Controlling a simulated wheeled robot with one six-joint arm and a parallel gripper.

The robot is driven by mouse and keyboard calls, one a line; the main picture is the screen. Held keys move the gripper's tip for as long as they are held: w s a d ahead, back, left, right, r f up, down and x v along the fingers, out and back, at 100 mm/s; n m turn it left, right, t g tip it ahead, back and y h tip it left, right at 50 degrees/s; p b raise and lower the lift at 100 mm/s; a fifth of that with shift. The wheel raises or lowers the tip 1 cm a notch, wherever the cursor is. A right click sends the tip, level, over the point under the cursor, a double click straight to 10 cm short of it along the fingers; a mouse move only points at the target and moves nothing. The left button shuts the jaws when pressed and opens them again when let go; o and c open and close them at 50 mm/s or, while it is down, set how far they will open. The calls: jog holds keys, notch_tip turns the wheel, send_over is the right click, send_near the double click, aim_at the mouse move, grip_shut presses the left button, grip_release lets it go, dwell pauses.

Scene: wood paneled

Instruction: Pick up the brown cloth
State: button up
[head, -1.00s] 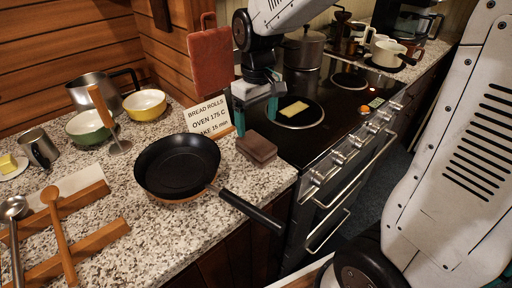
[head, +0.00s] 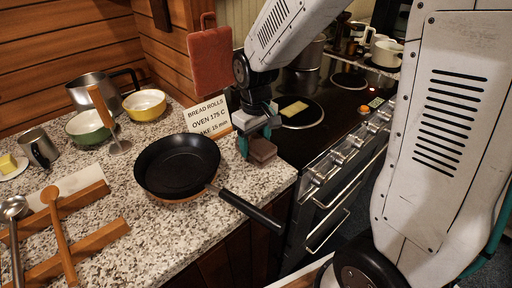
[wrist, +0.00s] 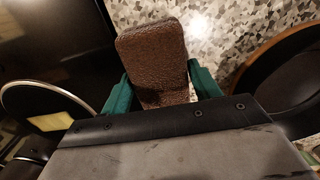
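The brown cloth (head: 262,151) is a small folded stack at the counter's right corner, between the frying pan and the stove. My gripper (head: 258,146) is right above it, pointing down, with its teal fingers reaching to the cloth's sides. In the wrist view the cloth (wrist: 155,62) lies between the two open fingers (wrist: 160,88), with its far part extending beyond them. The fingers look close to its sides; I cannot tell whether they touch. In the head view my gripper hides part of the cloth's top.
A black frying pan (head: 178,166) stands just left of the cloth, its handle over the counter edge. A recipe card (head: 207,117) and a brown board (head: 211,62) stand behind. The black stovetop (head: 318,140) is to the right, with a yellow piece (head: 294,108) on a burner.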

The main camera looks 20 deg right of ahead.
aim_at(255, 141)
jog(key=c, duration=0.5)
notch_tip(255, 141, up, 10)
jog(key=shift+r, duration=0.1)
